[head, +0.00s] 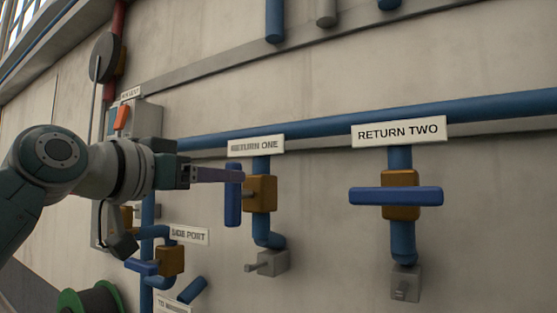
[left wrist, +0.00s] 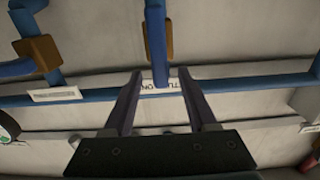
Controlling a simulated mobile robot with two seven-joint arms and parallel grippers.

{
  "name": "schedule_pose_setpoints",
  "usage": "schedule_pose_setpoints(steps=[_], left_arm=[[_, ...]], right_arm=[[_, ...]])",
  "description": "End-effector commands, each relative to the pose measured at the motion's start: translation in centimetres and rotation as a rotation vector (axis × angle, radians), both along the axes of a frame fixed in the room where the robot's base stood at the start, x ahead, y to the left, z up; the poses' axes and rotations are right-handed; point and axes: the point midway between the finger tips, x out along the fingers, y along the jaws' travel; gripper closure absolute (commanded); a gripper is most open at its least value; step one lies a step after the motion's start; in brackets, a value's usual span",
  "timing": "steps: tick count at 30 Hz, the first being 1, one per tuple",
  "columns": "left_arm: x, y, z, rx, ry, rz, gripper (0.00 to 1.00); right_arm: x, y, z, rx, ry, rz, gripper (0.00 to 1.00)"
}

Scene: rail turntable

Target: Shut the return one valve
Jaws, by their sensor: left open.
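The return one valve has an orange-brown body (head: 262,193) on a blue pipe under the RETURN ONE label (head: 256,146). Its blue lever (head: 232,207) stands upright, in line with the pipe. My left gripper (head: 241,176) comes in from the left, and its fingers cross in front of the lever's upper part. In the left wrist view the open fingers (left wrist: 160,72) have the blue lever (left wrist: 155,35) in line with the gap between them. I cannot tell whether they touch it. The label (left wrist: 160,85) shows upside down there. My right gripper is not in view.
The return two valve (head: 400,208) is to the right, its blue lever (head: 360,196) lying across the pipe. The side port valve (head: 170,260) is below left. A grey box with an orange switch (head: 122,117) is behind my wrist. A blue pipe (head: 330,119) runs along the wall.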

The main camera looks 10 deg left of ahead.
Motion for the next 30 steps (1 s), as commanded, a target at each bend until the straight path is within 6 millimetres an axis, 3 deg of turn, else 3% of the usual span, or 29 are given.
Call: schedule_pose_setpoints(steps=[3,9,21,30], left_arm=[[1.7,-0.7,0.5,-0.002,0.004,0.000,0.43],[3.3,-1.2,0.2,0.000,0.001,-0.001,0.43],[3.8,-1.4,-0.1,0.002,-0.001,0.000,0.43],[3.8,-1.4,-0.1,0.002,-0.001,0.001,0.75]], right_arm=[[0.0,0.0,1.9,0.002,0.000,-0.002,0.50],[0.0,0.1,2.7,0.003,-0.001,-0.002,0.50],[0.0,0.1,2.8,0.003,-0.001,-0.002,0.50],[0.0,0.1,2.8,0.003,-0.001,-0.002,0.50]])
